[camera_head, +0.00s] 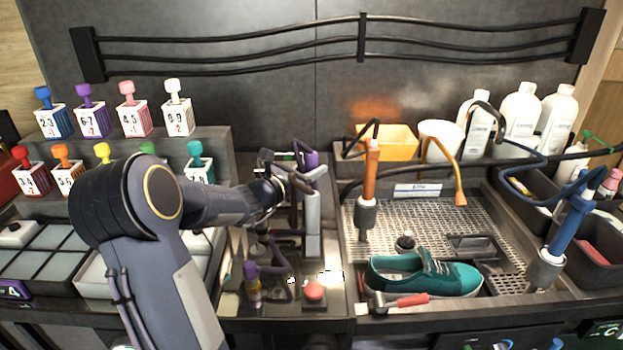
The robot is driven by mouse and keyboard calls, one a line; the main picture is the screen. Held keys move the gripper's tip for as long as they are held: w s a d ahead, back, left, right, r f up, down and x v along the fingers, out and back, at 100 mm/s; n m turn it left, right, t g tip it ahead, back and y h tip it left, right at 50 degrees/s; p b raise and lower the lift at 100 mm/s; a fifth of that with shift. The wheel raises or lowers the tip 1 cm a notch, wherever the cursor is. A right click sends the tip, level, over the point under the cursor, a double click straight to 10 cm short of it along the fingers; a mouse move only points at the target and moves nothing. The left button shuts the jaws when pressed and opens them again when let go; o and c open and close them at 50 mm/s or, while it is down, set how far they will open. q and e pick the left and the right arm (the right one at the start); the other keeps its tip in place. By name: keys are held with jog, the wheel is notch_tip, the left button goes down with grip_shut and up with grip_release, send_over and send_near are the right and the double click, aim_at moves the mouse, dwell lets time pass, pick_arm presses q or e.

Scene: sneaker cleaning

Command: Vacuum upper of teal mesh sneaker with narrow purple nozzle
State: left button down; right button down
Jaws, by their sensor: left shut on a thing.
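The teal mesh sneaker (455,280) lies on its sole at the front of the perforated wash tray, with its toe to the right and its laces up. My left gripper (297,182) is at the tool rack, left of and behind the sneaker and apart from it. It is shut on the purple nozzle (309,160), whose purple part shows just beyond the black fingers. The exact grip is hard to make out. My right gripper is not in view.
The perforated tray (400,225) has an orange-handled tool (369,185) at its left and a blue-handled tool (567,230) at its right. A red-handled hammer (400,301) lies before the sneaker. A red button (314,291) is in front of the rack. White bottles (520,110) stand at the back right.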

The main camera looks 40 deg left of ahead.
pick_arm(q)
jog(key=r, duration=0.6)
jog(key=d+r+p, duration=0.1)
jog(key=r, duration=0.1)
jog(key=shift+w+r, duration=0.15)
jog(key=shift+r, duration=0.25)
jog(key=s+d+m+g+h+p, duration=0.2)
jog(key=d+m+g+h+p, duration=0.25)
jog(key=d, duration=1.15)
jog(key=s+d+m+g+h+p, duration=0.2)
jog(key=d+m+h+p, duration=0.45)
jog(key=d, duration=1.05)
notch_tip(320, 180, down, 9)
jog(key=n+h+b, duration=0.1)
jog(key=b, duration=0.9)
jog(key=shift+w+a+n, duration=0.2)
jog(key=shift+n, duration=0.2)
jog(key=shift+w+d+f, duration=0.1)
jog(key=shift+b+x, duration=0.6)
jog(key=shift+x, duration=0.9)
